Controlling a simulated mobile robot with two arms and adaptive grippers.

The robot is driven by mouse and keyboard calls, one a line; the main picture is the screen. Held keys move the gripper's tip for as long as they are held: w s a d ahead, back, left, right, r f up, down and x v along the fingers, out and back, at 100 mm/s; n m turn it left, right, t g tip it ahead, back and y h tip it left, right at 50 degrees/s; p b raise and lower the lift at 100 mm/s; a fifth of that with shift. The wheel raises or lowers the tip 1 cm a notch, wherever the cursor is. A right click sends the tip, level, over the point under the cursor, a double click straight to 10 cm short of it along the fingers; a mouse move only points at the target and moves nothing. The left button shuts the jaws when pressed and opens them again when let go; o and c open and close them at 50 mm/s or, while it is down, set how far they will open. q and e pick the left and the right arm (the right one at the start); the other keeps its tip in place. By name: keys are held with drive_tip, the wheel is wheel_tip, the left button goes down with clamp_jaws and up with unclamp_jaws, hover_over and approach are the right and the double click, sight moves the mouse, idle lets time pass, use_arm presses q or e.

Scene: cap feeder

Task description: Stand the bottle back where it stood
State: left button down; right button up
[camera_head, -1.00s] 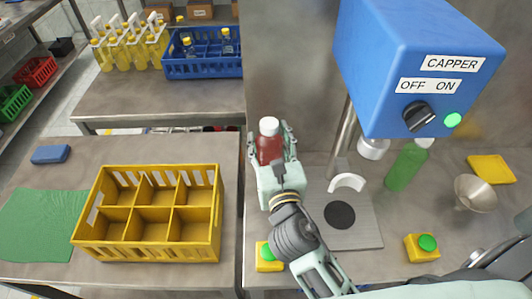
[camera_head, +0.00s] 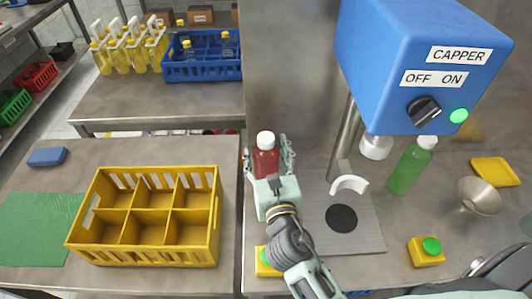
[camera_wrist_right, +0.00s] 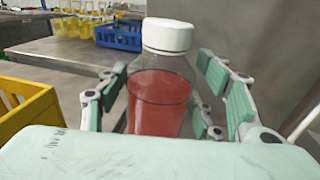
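The bottle (camera_head: 265,160) holds red liquid and has a white cap. It is upright at the left end of the capper's bench, and shows large in the right wrist view (camera_wrist_right: 160,95). My left gripper is not in view.
The blue capper (camera_head: 415,65) stands over a grey plate (camera_head: 365,240). A yellow crate (camera_head: 145,255) with empty compartments stands on the left table.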

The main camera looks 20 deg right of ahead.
drive_tip(key=shift+o, duration=0.6)
drive_tip(key=shift+r, duration=0.2)
drive_tip(key=s+a+b, duration=0.1)
drive_tip(key=s+b, duration=0.2)
drive_tip(key=s, duration=0.9)
drive_tip(key=shift+a+b, duration=0.25)
drive_tip(key=shift+b, duration=0.15)
drive_tip(key=shift+r, duration=0.1)
